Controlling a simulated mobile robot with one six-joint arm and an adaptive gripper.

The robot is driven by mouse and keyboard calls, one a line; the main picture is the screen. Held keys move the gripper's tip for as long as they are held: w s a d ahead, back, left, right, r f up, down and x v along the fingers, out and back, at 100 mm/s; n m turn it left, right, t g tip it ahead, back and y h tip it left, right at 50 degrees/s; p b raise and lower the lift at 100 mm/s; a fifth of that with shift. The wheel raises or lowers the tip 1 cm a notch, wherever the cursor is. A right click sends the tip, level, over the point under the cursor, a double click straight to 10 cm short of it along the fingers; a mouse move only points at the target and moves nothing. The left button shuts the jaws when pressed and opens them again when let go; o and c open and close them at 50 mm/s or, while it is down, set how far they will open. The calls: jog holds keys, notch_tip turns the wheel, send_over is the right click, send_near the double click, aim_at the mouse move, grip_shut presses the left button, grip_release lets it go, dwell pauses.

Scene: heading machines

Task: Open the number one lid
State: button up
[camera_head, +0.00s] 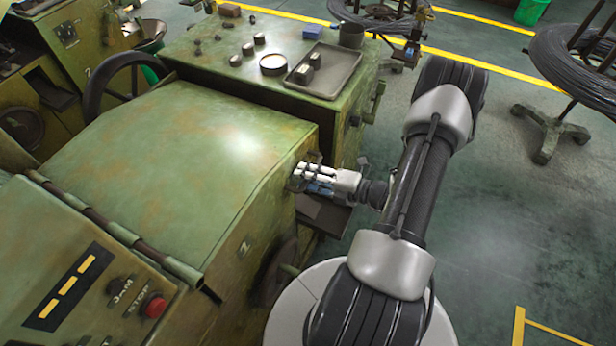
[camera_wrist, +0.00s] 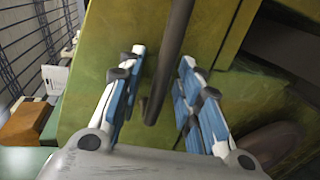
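The lid (camera_head: 190,150) is a large worn green cover on the near machine. It looks lowered, with a hinge rod along its near left edge. My gripper (camera_head: 302,177) is at the lid's right edge, just below its far corner. In the wrist view, a dark round bar (camera_wrist: 173,50), seemingly the lid's handle, runs between the fingers of my gripper (camera_wrist: 161,62). The fingers are apart, with visible gaps on both sides of the bar. The head view mostly hides the bar behind the gripper.
A control panel with a red stop button (camera_head: 155,306) is at the near left. A handwheel (camera_head: 98,92) stands beyond the lid. A grey tray (camera_head: 335,72) and small parts sit on the machine top behind. Wire coils (camera_head: 575,70) stand far right.

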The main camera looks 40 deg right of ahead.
jog(key=shift+c, duration=0.4)
grip_shut()
